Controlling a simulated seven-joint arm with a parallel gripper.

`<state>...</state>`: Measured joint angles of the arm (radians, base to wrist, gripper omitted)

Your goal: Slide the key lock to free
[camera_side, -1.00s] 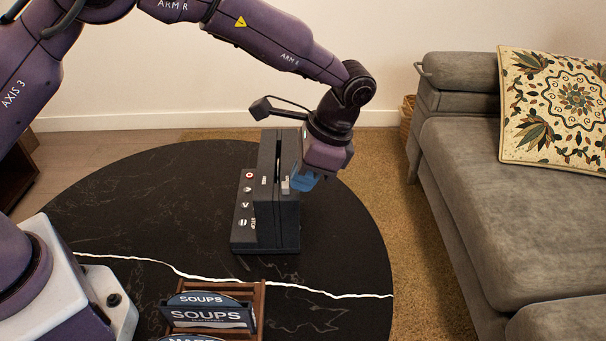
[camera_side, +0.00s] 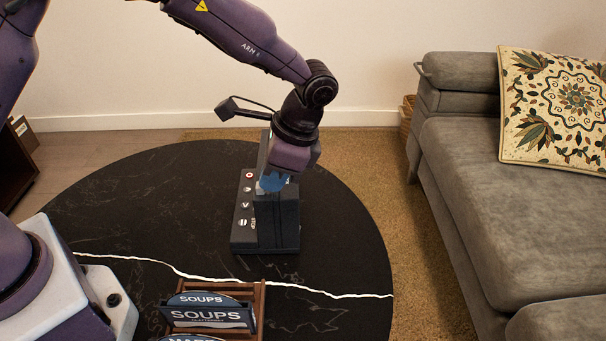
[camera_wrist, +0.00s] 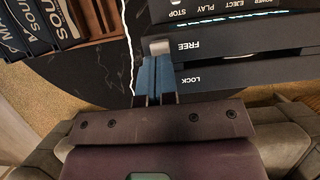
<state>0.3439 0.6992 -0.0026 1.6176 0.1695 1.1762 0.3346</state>
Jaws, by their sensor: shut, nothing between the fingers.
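The dark device (camera_side: 285,230) stands on the round black table, with buttons on its left face. In the wrist view the device (camera_wrist: 235,68) shows upside-down FREE and LOCK labels. The key lock (camera_wrist: 159,47), a small pale grey slider, sits level with FREE. My gripper (camera_wrist: 154,72) is shut and empty. Its blue fingertips are right beside the slider, on its LOCK side; they seem to touch it, but the exact contact is unclear. In the side view my gripper (camera_side: 272,182) is over the device's upper part and hides the slider area.
A wooden rack (camera_side: 258,300) with dark SOUPS cards stands at the table's front. A grey sofa (camera_side: 480,210) with a patterned cushion (camera_side: 556,112) is to the right. The table right of the device is clear.

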